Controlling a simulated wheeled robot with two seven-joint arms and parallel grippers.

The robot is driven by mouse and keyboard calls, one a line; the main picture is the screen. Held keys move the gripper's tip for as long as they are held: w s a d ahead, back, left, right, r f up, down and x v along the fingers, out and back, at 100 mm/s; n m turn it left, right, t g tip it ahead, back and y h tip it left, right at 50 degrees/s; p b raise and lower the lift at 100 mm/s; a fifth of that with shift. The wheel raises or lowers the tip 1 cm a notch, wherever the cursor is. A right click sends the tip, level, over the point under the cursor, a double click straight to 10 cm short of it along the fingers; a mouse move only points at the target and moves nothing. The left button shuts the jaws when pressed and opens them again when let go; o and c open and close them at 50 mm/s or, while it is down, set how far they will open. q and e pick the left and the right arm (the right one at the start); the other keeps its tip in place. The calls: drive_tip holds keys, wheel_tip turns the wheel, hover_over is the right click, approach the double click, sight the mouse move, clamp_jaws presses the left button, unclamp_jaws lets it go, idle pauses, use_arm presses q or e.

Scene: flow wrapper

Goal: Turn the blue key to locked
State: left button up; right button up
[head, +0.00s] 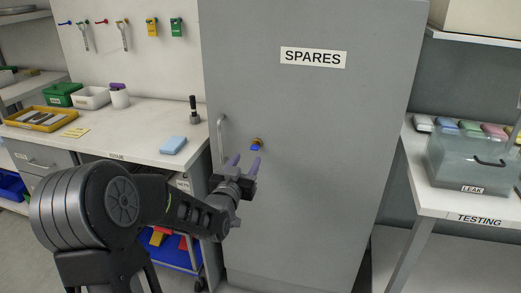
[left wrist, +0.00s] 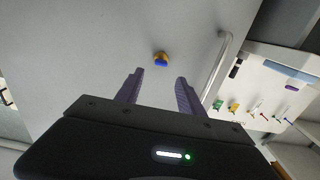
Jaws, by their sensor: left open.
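The blue key (head: 254,148) sits in a round brass lock (head: 257,142) on the grey door of the SPARES cabinet (head: 310,120). The blue key (left wrist: 161,63) also shows in the left wrist view, ahead of the fingers and roughly centred between them. My left gripper (head: 244,162) is open and empty, just below the key in the head view, with its purple fingers pointing towards the door. The left gripper (left wrist: 160,82) appears apart from the key. I cannot tell the key's exact turn angle. My right gripper is not in view.
A vertical door handle (head: 221,140) stands left of the lock. A bench (head: 140,135) with a blue block (head: 173,145) and a dark upright tool (head: 193,109) is on the left. The TESTING table (head: 470,205) with a clear LEAK box (head: 470,165) is on the right.

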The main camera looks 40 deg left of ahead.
sight(254, 149)
use_arm(q)
drive_tip(key=shift+f, duration=0.1)
drive_tip(key=x, duration=0.7)
drive_tip(key=shift+w+a+p, duration=0.2)
drive_tip(key=shift+w+p, duration=0.1)
drive_tip(key=shift+w, duration=0.05)
drive_tip(key=shift+c, duration=0.4)
clamp_jaws()
